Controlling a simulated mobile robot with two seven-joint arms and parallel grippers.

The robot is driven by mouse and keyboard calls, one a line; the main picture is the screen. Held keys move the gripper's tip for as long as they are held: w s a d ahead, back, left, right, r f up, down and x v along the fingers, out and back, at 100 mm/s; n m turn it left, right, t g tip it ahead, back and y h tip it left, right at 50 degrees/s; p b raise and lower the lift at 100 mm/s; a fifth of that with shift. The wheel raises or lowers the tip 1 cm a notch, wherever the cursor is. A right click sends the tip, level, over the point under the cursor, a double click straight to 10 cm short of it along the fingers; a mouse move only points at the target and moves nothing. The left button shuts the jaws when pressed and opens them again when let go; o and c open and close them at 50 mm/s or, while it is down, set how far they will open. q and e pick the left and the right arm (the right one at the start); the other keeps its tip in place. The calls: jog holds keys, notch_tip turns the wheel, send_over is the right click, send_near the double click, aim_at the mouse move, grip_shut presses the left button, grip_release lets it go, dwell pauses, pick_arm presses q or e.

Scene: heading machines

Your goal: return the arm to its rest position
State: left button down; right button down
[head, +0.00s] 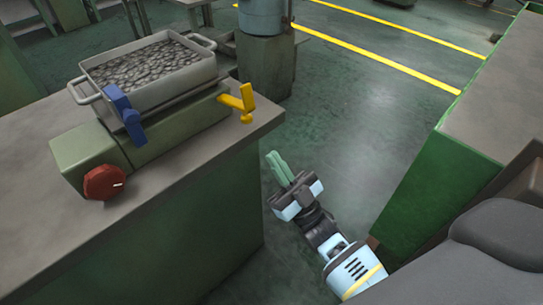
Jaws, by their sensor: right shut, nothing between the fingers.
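My right gripper (279,167) shows in the middle of the head view, over the floor between the two green machine bodies. Its two green fingers are together, with nothing between them. My right arm (347,265) reaches to it from the lower right. The gripper is apart from the bench on the left and from the green machine on the right. My left gripper is not in view.
On the left bench (222,147) stands a green unit (85,150) with a red knob (104,182), a blue lever (125,113) and a yellow lever (246,99). A metal tray (157,97) of small parts sits on it. A green machine (425,192) stands right. Open floor (350,110) lies beyond.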

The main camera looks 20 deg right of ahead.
jog(key=shift+s+d+f, duration=0.2)
jog(key=shift+s+f, duration=0.2)
jog(key=shift+f, duration=0.15)
jog(key=shift+f, duration=0.1)
